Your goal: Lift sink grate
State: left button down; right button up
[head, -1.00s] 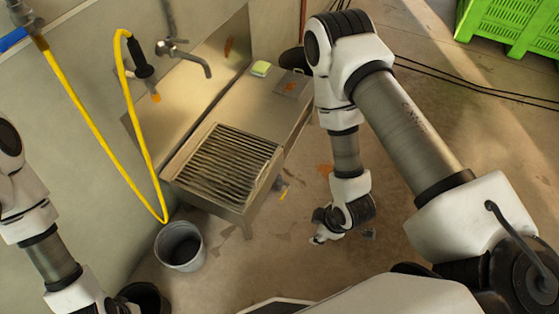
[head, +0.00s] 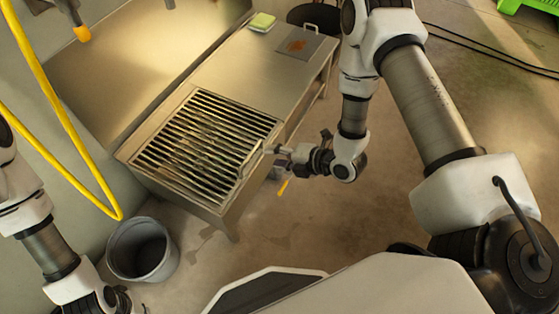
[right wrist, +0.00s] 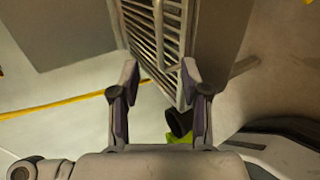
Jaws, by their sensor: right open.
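The sink grate (head: 205,142), a square of parallel metal bars, lies in the left end of the steel sink bench (head: 268,62). A raised handle bar shows at the grate's right side. My right gripper (head: 276,151) is open at the bench's right edge, close beside the grate. In the right wrist view, the grate (right wrist: 143,30) lies ahead of the open, empty fingers (right wrist: 160,75); whether they touch it I cannot tell. My left gripper (head: 118,298) is at the lower left, away from the sink, its jaws unclear.
A grey bucket (head: 142,250) stands on the floor left of the bench. A yellow hose (head: 62,115) hangs at the left. Floor right of the bench is mostly clear.

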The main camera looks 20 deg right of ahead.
aim_at(250, 154)
jog(key=b+x, duration=0.5)
jog(key=x, duration=0.4)
jog(key=shift+f, duration=0.1)
jog(key=shift+w+a+f+b, duration=0.2)
jog(key=shift+w+a+b, duration=0.15)
jog(key=shift+w, duration=0.1)
grip_shut()
